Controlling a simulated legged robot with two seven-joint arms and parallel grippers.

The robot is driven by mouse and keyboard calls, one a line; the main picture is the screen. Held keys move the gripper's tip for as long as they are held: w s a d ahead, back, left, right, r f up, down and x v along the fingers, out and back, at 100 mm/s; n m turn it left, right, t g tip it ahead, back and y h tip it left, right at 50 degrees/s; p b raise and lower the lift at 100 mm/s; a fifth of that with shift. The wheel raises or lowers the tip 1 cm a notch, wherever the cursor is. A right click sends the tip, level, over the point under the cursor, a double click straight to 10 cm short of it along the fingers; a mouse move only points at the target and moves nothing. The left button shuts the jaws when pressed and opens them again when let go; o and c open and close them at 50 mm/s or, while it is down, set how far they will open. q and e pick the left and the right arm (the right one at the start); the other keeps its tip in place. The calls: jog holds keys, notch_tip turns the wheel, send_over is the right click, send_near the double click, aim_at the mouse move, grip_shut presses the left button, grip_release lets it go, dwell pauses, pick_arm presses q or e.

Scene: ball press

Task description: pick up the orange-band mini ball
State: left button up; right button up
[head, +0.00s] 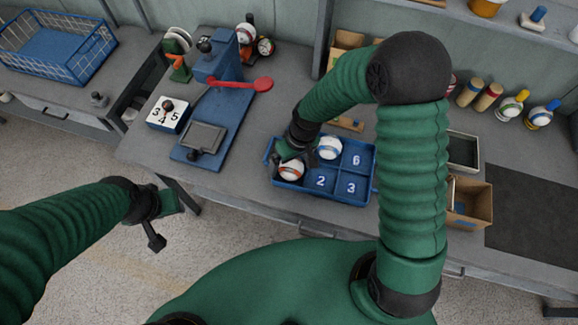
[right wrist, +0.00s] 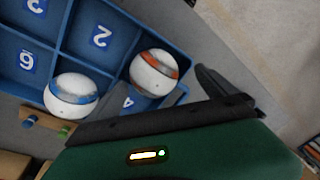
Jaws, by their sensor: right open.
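The orange-band mini ball (head: 291,170) is white with an orange band. It sits in a left compartment of the blue tray (head: 318,200), partly hidden by my right gripper. My right gripper (head: 288,155) is open, close above and beside the ball. In the right wrist view the orange-band ball (right wrist: 154,74) lies just ahead of the dark fingers, and I cannot tell whether they touch it. A blue-band ball (head: 330,147) sits in the neighbouring compartment and also shows in the wrist view (right wrist: 71,95). My left gripper (head: 160,222) hangs away from the table, its opening unclear.
A cardboard box (head: 470,203) and a dark mat (head: 530,215) are to the right. Tray compartments 2, 3 and 6 look empty.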

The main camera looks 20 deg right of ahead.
jog(key=shift+a+f, duration=0.2)
jog(key=shift+f, duration=0.95)
jog(key=shift+w+d+f, duration=0.1)
jog(key=shift+d, duration=0.65)
jog(key=shift+c, duration=2.9)
jog(key=shift+a, duration=0.45)
jog(key=c, duration=0.7)
jog(key=shift+c, duration=0.9)
pick_arm(q)
jog(key=shift+d, duration=0.3)
pick_arm(e)
jog(key=shift+d, duration=0.1)
